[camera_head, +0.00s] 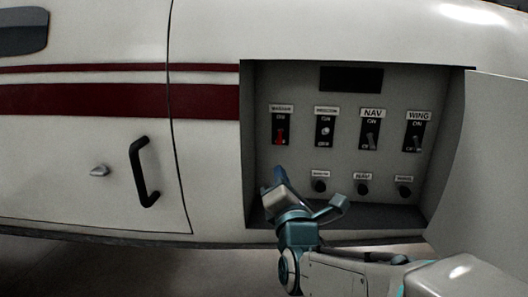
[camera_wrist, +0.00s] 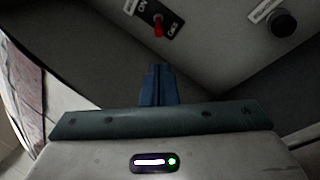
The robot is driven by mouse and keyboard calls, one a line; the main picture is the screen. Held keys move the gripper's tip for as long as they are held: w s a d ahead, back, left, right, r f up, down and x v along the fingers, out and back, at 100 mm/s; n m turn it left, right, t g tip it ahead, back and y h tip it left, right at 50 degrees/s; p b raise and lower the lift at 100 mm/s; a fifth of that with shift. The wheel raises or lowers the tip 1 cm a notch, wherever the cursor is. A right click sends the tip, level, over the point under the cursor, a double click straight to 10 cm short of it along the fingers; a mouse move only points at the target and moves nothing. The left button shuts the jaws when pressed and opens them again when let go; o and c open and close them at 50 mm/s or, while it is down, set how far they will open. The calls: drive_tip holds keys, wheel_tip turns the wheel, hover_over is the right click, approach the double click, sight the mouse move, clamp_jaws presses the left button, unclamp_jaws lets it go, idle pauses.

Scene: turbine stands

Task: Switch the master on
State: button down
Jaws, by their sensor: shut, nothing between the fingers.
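The master switch (camera_head: 280,133) is the leftmost switch on the recessed panel, with a red lever on a black plate. Its lever hangs low on the plate, toward the OFF end. The red lever (camera_wrist: 158,27) also shows at the top of the wrist view, between the ON and OFF marks. My gripper (camera_head: 278,173) is below the master switch, inside the lower left of the recess. Its blue fingers (camera_wrist: 158,70) are shut together and empty, with a visible gap to the lever.
Three more switches, including NAV (camera_head: 370,130) and WING (camera_head: 414,132), stand to the right. Round knobs (camera_head: 363,188) sit below them. The open panel door (camera_head: 490,160) stands at the right. A black handle (camera_head: 140,172) is on the fuselage at left.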

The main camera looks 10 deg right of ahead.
sight(280, 137)
drive_tip(key=x, duration=1)
drive_tip(key=shift+f+p, duration=0.1)
drive_tip(key=shift+p, duration=0.25)
